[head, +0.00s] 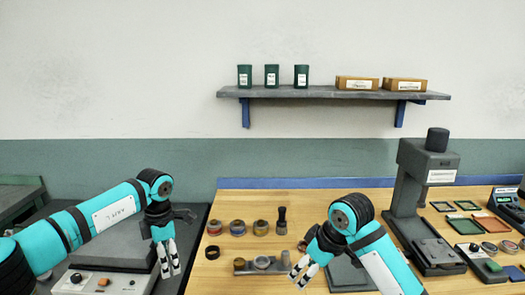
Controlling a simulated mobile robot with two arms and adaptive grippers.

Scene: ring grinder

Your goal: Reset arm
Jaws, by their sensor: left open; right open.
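My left arm comes in from the left, and its gripper (171,273) hangs with the fingers pointing down, open and empty, over the grey machine at the left. My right gripper (301,275) is open and empty above the wooden table (210,276), beside a small grey fixture (262,264). Its fingers point down and to the left. Neither gripper appears to touch anything. The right arm hides part of the table behind it and part of a dark plate (345,277).
Several small jars (261,227) and a dark brush-like tool (282,220) stand behind the fixture. A tall grey press (407,188) stands to the right, with several small trays (465,226) beyond it. A wall shelf (320,93) holds green canisters (272,76) and boxes (405,85).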

